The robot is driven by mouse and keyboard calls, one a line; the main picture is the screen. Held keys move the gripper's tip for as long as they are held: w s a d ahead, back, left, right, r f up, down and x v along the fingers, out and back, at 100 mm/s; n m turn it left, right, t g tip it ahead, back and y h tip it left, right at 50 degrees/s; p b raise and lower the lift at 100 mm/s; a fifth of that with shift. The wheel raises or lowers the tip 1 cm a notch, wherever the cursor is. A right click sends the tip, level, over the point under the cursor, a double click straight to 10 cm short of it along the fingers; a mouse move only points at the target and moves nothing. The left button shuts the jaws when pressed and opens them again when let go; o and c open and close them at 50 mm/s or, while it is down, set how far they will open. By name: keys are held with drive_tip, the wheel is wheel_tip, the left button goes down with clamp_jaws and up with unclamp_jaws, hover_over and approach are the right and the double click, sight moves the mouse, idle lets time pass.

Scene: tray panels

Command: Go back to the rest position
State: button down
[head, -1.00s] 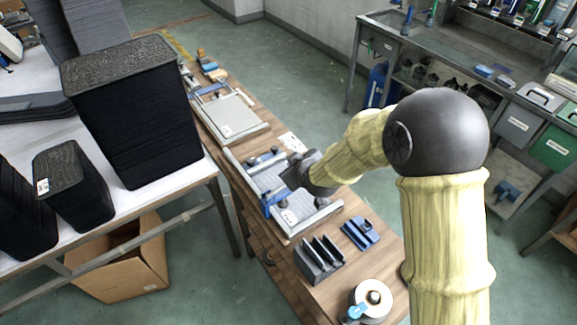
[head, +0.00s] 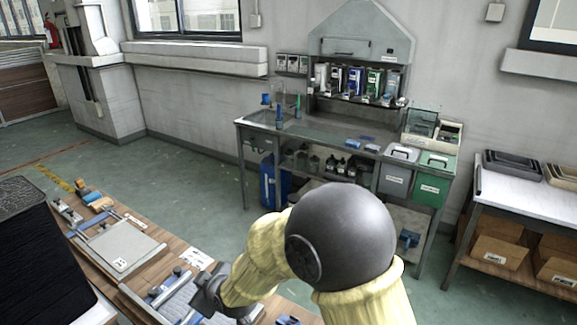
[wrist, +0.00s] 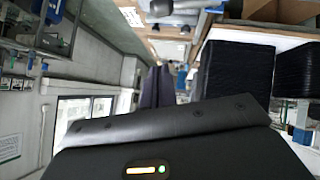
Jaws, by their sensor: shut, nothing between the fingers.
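My gripper (head: 208,294) shows as a dark shape at the end of my yellow-sleeved arm, low in the head view. It is over or just beside a blue-and-grey fixture (head: 165,290) on the wooden bench; I cannot tell the gap between them. Its fingertips are not clear there. In the wrist view the dark gripper housing (wrist: 170,150), with small orange and green lights, fills the bottom. It appears shut, and no held object shows.
The wooden bench (head: 84,275) carries a grey panel (head: 120,245) in a frame. A tall black stack (head: 25,240) stands at left. A grey workbench (head: 330,140) with bins is against the wall; a white-topped table (head: 520,192) is at right. Green floor is open between.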

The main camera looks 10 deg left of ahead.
drive_tip(key=w+d+m+h, duration=0.3)
drive_tip(key=w+d+m, duration=0.1)
drive_tip(key=d, duration=1.1)
drive_tip(key=s+d+m+g+h, duration=0.1)
drive_tip(key=s+d+m, duration=0.2)
drive_tip(key=d, duration=0.6)
drive_tip(key=s+d+r+m+g+h, duration=0.1)
drive_tip(key=s+d+m, duration=0.3)
drive_tip(key=d, duration=0.6)
drive_tip(key=s+d+m+g+h, duration=0.1)
drive_tip(key=s+d+m+h, duration=0.2)
drive_tip(key=d, duration=0.6)
drive_tip(key=shift+s+d+r+m+g, duration=0.3)
drive_tip(key=shift+s+m, duration=0.3)
drive_tip(key=shift+s, duration=0.2)
